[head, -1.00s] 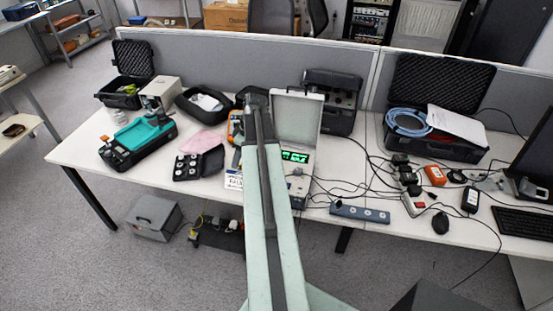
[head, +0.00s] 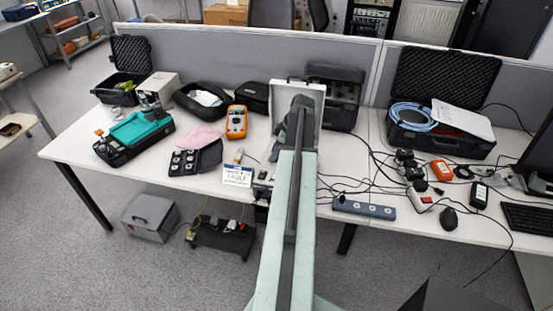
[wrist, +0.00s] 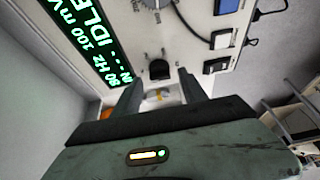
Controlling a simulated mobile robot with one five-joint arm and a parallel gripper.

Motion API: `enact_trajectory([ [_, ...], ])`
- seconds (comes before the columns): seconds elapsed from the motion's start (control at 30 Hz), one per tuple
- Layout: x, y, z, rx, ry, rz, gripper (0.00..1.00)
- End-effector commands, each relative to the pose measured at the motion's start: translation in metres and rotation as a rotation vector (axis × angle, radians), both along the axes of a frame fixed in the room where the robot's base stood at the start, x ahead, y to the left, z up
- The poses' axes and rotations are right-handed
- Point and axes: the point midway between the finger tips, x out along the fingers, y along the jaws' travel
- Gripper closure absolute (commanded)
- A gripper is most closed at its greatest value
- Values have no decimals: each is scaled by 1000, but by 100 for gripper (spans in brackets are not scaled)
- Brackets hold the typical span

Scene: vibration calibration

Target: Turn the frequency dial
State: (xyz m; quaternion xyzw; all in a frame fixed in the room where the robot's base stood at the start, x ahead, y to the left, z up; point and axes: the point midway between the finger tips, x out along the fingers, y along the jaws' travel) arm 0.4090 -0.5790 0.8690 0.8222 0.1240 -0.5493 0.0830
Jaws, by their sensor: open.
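The calibrator case (head: 318,103) stands open on the table in the head view, its lid raised and its panel mostly hidden by my arm. In the wrist view its panel (wrist: 190,40) shows a green display (wrist: 85,38) reading 80 Hz, 100 mV and IDLE. A black knob (wrist: 159,70) sits on the panel just beyond my open gripper (wrist: 162,88), roughly between the fingertips. Contact cannot be told. A second, silvery dial (wrist: 155,3) is cut off at the top edge. The labels are too small to tell which is the frequency dial.
Black switches (wrist: 222,38) line the panel's right side, with cables beyond. On the table, an orange multimeter (head: 236,122) and a white sign (head: 237,175) are left of my arm. A power strip (head: 364,208) lies to the right.

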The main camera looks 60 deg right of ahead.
Motion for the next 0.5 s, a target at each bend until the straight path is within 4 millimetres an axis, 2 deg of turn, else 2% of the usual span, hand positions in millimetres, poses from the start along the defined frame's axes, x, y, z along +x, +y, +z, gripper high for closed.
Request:
enact_trajectory([
  [0.03, 2, 0, -10, 0, 0, 0, 50],
  [0.3, 3, 1, -7, 0, 0, -1, 50],
  [0.4, 3, 1, -7, 0, 0, -1, 78],
  [0.5, 3, 1, -7, -1, 0, -1, 100],
])
